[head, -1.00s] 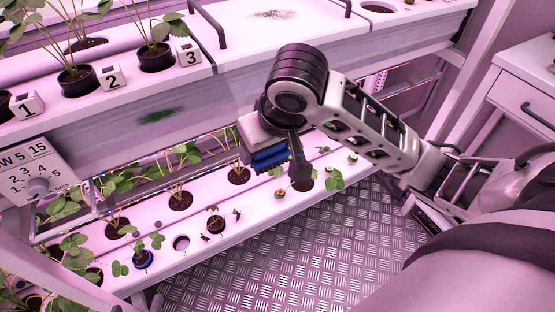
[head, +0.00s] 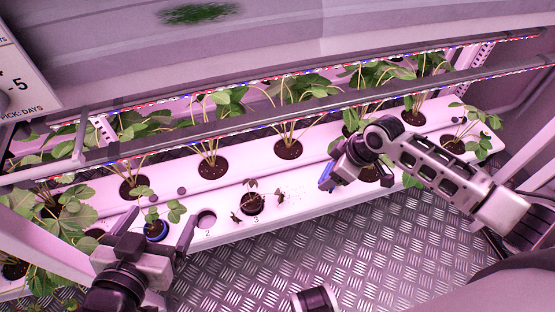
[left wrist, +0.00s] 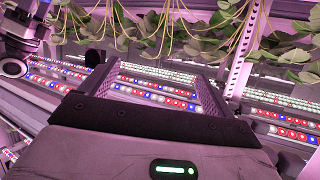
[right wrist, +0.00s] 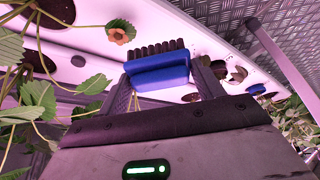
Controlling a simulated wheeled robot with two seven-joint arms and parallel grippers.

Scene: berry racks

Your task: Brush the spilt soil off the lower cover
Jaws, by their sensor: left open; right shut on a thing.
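The lower cover (head: 222,228) is a long white planter top with round holes. Fine dark specks of spilt soil (head: 289,190) lie on it, right of a pot with a small wilted plant (head: 252,203). My right gripper (head: 337,168) is shut on a blue brush (head: 326,176), above the cover to the right of the specks. In the right wrist view the brush (right wrist: 160,73) shows its dark bristles between the fingers. My left gripper (head: 160,220) is open and empty at the front left, its fingers either side of a blue-rimmed pot in the view.
Leafy plants (head: 290,148) stand in pots along the cover. An empty hole (head: 206,219) lies left of the wilted plant. Rails with coloured lights (head: 250,128) run above the back row. A green smear (head: 198,13) marks the upper gutter's side. Metal floor (head: 330,240) lies in front.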

